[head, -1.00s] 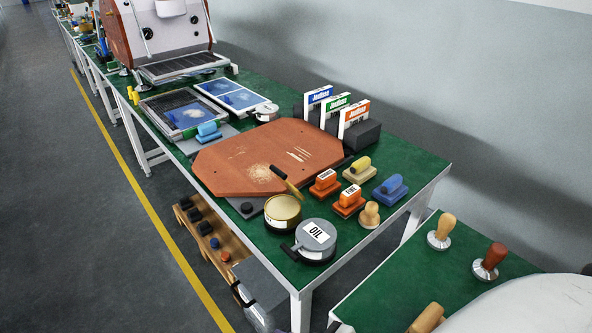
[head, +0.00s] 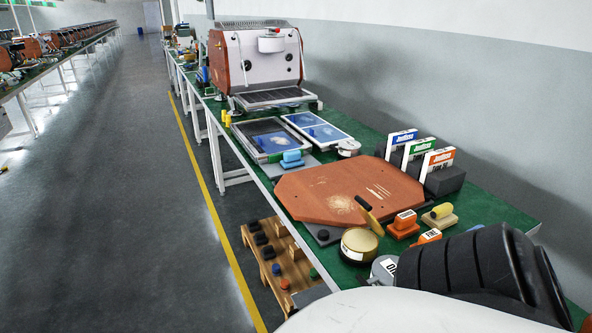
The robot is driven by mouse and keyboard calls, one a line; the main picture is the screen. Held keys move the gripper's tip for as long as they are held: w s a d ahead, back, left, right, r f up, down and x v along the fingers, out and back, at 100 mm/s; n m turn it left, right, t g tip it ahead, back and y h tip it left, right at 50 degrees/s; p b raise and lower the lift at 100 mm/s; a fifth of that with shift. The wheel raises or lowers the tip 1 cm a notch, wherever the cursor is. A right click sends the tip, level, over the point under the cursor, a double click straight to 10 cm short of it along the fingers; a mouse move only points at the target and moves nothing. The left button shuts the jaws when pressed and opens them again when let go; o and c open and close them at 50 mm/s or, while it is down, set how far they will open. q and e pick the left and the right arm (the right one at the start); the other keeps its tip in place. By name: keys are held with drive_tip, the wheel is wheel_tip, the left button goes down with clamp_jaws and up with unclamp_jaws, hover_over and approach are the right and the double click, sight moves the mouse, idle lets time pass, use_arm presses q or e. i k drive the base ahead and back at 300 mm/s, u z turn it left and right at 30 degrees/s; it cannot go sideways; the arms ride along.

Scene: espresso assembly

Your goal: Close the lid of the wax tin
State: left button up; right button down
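A round gold-coloured tin (head: 360,246) with a pale label on its side stands near the front edge of the green table, by the near corner of the brown board. I take it as the wax tin, but its label is too small to read. I cannot tell whether its gold top is a lid or the contents. A tool with a dark handle and a yellowish flat part (head: 372,219) leans just behind it. A grey-lidded tin marked with partly hidden lettering (head: 384,270) stands nearer, partly covered by my arm. Neither gripper's fingers show.
The brown board (head: 345,190) lies behind the tin. Boxes (head: 436,162) stand at the back. My own black and white arm parts cover the lower right. Open floor lies left.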

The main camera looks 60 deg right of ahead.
sight(371, 221)
drive_tip(key=z, duration=1.4)
